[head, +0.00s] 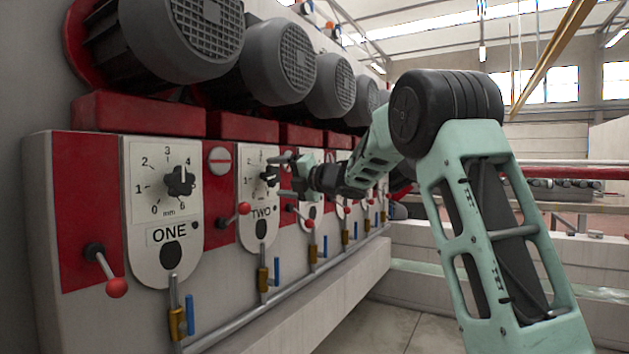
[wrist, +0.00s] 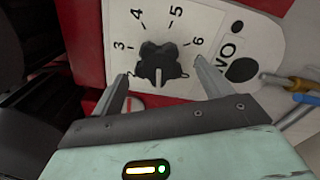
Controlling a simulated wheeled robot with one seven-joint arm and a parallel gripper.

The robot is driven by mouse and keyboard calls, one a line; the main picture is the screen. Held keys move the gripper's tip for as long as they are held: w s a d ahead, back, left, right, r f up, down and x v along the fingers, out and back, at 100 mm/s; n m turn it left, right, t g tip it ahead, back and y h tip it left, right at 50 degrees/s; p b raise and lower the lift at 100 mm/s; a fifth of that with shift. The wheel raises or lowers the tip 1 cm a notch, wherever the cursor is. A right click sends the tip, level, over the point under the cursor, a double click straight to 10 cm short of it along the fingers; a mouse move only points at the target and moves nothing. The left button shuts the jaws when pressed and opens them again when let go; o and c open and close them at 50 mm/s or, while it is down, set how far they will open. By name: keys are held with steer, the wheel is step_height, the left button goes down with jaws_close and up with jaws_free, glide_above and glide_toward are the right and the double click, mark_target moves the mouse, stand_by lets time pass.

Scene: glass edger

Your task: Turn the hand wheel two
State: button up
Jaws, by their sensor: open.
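Hand wheel two is a black lobed knob (head: 268,175) on the white dial plate marked TWO (head: 252,190). In the wrist view the knob (wrist: 160,62) is near the middle, with the dial numbers 3 to 6 around it and a pale pointer mark on its side facing my gripper. My gripper (head: 279,168) is in front of this plate, at the knob's right in the head view. In the wrist view its two fingers (wrist: 162,72) are apart, one on each side of the knob, with gaps visible. Whether the tips reach the knob's depth is hard to tell.
Hand wheel one (head: 180,181) is on the plate to the left. A red-ball lever (head: 235,215) sits between the plates, and another (head: 116,287) is at far left. Grey motors (head: 280,62) overhang the panel. Blue-handled valves (head: 190,313) and a pipe run below.

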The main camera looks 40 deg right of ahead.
steer(key=v, duration=1.4)
steer(key=shift+s, duration=0.2)
